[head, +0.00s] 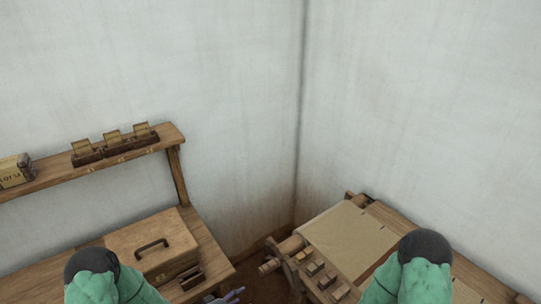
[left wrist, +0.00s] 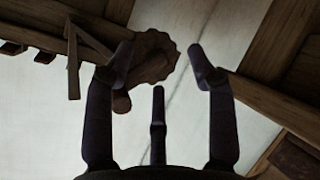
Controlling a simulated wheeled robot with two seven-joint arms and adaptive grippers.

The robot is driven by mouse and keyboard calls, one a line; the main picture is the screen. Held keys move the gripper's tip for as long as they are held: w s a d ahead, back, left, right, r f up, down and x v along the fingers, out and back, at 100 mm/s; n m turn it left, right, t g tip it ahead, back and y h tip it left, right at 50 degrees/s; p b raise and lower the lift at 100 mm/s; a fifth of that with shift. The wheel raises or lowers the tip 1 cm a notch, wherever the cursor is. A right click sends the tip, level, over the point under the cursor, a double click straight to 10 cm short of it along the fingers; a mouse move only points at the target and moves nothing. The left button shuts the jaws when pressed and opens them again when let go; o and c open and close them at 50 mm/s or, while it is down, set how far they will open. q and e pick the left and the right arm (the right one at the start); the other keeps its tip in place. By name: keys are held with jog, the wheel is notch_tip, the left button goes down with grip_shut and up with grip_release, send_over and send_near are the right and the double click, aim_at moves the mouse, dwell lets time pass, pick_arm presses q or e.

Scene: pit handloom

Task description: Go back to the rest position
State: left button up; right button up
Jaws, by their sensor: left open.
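My left gripper (left wrist: 160,62) is open in the left wrist view, its dark fingers spread apart with nothing held between them. A round, notched wooden piece (left wrist: 155,58) shows beyond the left finger; I cannot tell how far off it is. In the head view, bluish fingertips of my left gripper (head: 231,297) just show at the bottom edge, between the bench and the loom. My right gripper is not in view; only my green right arm shows at the lower right.
A bench carries a wooden box (head: 152,242) with a dark handle. A wall shelf (head: 105,160) above holds a dark rack with cards (head: 115,147) and a small box (head: 15,171). The loom (head: 345,238), with pale cloth and several small blocks, stands right. A narrow gap separates bench and loom.

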pick_arm(q)
jog(key=s+f+g+y, duration=0.2)
jog(key=s+f+g, duration=0.1)
jog(key=s, duration=0.7)
jog(key=s+d+f+g+y, duration=0.1)
jog(key=s+f+g, duration=0.3)
jog(key=s, duration=0.6)
jog(key=shift+s+g+y, duration=0.2)
jog(key=shift+g+y, duration=0.5)
jog(key=shift+g, duration=0.3)
jog(key=shift+c, duration=1.4)
jog(key=shift+w+d, duration=0.1)
jog(key=shift+d, duration=0.05)
jog(key=shift+c, duration=0.3)
